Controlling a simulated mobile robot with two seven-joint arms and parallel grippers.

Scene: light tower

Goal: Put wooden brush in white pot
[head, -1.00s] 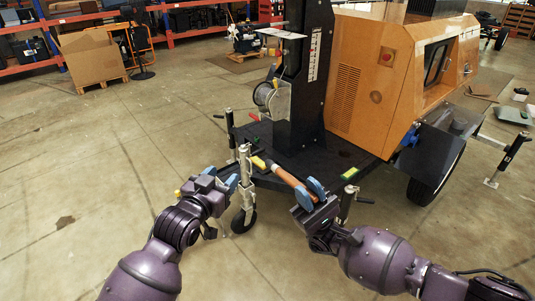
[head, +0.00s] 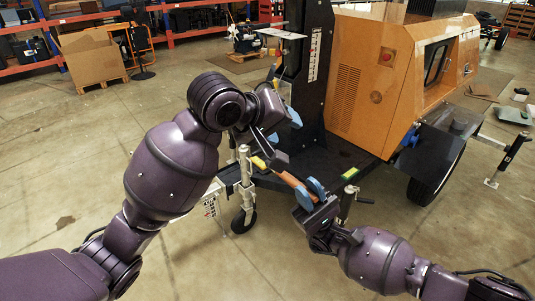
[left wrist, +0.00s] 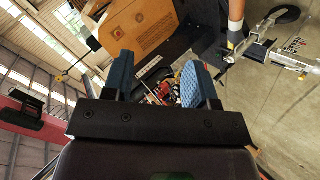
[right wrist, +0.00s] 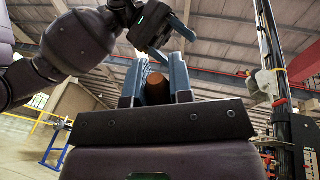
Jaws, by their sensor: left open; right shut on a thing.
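My right gripper (head: 311,192) is shut on a wooden-handled tool, taken as the wooden brush (head: 290,180). It points up and left in the head view, with a yellow and dark far end over the trailer's front. The brown end of its handle (right wrist: 157,88) shows between the fingers in the right wrist view. The handle also shows at the top of the left wrist view (left wrist: 236,12). My left gripper (head: 283,128) is open and empty, raised in front of the black mast, above and beyond the brush. I cannot make out a white pot in any view.
The dark trailer deck (head: 310,160) carries the black mast (head: 312,80) and an orange generator housing (head: 375,80). A silver jack post (head: 245,165) stands at its front. Concrete floor is open to the left, with a cardboard box (head: 92,58) farther back.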

